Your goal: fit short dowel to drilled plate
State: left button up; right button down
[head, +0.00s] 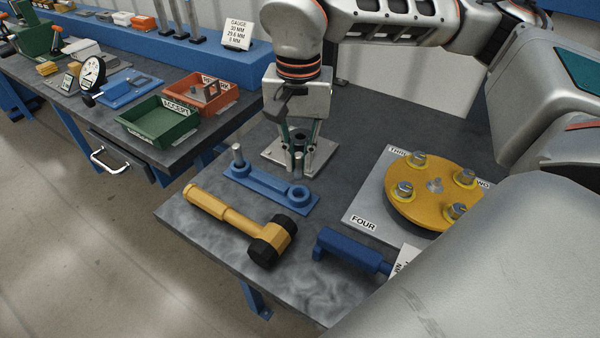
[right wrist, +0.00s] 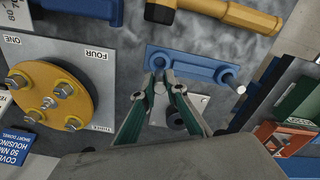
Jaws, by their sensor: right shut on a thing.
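My right gripper (head: 298,154) points down over the near part of the drilled plate (head: 273,157), a small grey square plate on the dark bench. It is shut on the short dowel (head: 298,162), a small grey pin mostly hidden by the fingers. In the right wrist view the fingertips (right wrist: 165,76) come together beside the blue holder, with the drilled plate (right wrist: 201,103) behind the fingers. A dark round fitting (right wrist: 176,121) shows on the plate. I cannot tell whether the dowel touches the plate. My left gripper is not in view.
The blue holder (head: 262,190) has one upright pin (head: 237,154) and an empty ring. A yellow mallet (head: 235,222), a blue tool (head: 350,250) and a yellow disc (head: 425,205) with several studs lie nearby. Green (head: 158,123) and orange bins stand on the other bench.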

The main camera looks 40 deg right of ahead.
aim_at(298, 154)
notch_tip(298, 154, up, 13)
jog(key=p, duration=0.2)
jog(key=shift+r, duration=0.15)
jog(key=c, duration=2.6)
grip_release()
grip_shut()
